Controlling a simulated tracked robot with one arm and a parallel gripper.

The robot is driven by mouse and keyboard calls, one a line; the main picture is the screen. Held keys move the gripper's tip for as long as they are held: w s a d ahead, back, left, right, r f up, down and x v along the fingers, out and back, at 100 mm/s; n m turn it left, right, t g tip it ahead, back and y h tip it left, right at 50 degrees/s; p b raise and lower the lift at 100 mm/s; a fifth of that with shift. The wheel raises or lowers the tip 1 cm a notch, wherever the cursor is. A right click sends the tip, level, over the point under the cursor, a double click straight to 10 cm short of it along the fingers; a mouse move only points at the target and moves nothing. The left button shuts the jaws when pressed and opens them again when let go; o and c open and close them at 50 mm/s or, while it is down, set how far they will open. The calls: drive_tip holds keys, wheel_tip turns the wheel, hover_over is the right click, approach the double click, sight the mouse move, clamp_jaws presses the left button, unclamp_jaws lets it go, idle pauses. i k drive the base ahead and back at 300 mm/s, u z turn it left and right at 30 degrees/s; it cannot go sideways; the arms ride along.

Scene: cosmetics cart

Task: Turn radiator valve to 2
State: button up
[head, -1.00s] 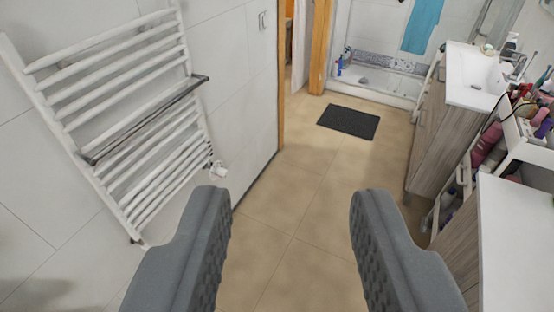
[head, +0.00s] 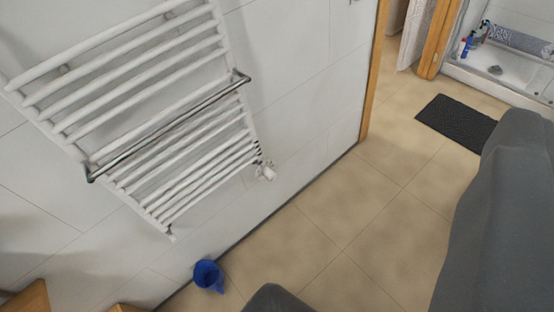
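The white radiator valve (head: 266,172) sits at the lower right corner of the white towel radiator (head: 150,110) on the left wall. It is small in the picture, and I cannot read any number or marking on it. My gripper (head: 392,206) is open and empty. Its right finger fills the right side, and only the tip of its left finger shows at the bottom edge. The valve lies up and left of the left fingertip, apart from both fingers.
A chrome towel bar (head: 165,125) juts out across the radiator. A blue container (head: 208,276) stands on the floor by the wall below the radiator. Tan floor (head: 340,215) is clear in the middle. A dark mat (head: 456,122) lies near the shower tray (head: 505,75).

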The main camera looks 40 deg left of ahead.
sight(268, 172)
drive_tip(key=u, duration=0.55)
drive_tip(key=i, duration=1.1)
drive_tip(key=u, duration=0.75)
